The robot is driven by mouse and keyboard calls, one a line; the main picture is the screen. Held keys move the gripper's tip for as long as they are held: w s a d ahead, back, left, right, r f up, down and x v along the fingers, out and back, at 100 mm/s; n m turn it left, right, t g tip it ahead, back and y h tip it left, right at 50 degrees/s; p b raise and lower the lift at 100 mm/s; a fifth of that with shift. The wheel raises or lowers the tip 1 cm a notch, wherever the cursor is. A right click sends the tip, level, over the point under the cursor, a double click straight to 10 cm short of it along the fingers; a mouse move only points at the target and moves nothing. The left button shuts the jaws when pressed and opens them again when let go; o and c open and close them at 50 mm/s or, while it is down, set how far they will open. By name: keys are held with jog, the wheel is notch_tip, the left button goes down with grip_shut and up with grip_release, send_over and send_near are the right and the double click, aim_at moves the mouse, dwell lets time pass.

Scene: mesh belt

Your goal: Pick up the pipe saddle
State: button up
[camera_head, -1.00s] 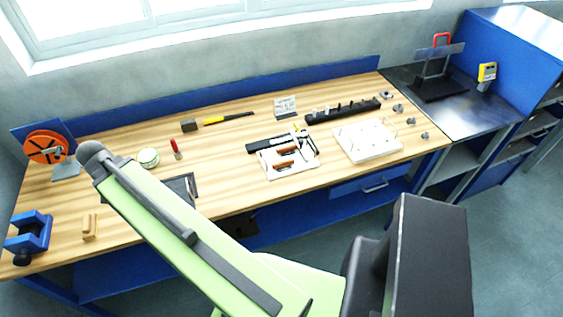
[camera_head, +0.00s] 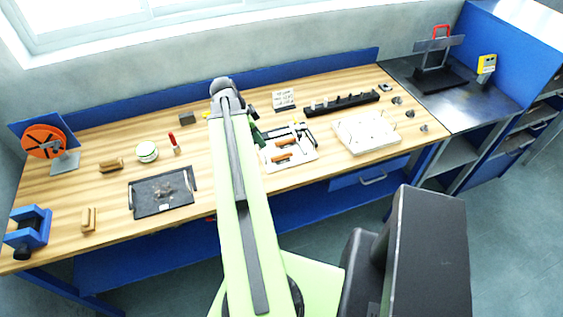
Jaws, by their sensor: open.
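Several small grey metal fittings lie at the right end of the wooden bench, one (camera_head: 397,100) behind another (camera_head: 409,114), with one more (camera_head: 424,128) nearest the front edge. The pipe saddle may be among them, but they are too small to tell. My gripper (camera_head: 258,136) is at the middle of the bench, beside my raised arm and left of the white board with orange-handled tools. It is partly hidden by my arm and shows small and dark. It is open, with nothing seen in it, and well left of the grey fittings.
The white board with tools (camera_head: 302,160), a white fixture block (camera_head: 374,146) and a black rack (camera_head: 343,104) stand between my gripper and the fittings. A dark tray (camera_head: 150,208), a round tin (camera_head: 147,152) and a blue vise (camera_head: 30,232) are at left.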

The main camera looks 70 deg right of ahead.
jog(key=b, duration=0.6)
send_over(273, 157)
jog(key=w+a, duration=0.1)
jog(key=w, duration=0.1)
notch_tip(273, 157, down, 8)
jog(key=shift+r, duration=0.1)
jog(key=shift+s+r, duration=0.1)
jog(key=b+x, duration=0.5)
jog(key=shift+s+a+f, duration=0.1)
jog(key=shift+f, duration=0.15)
jog(key=shift+r, duration=0.2)
grip_shut()
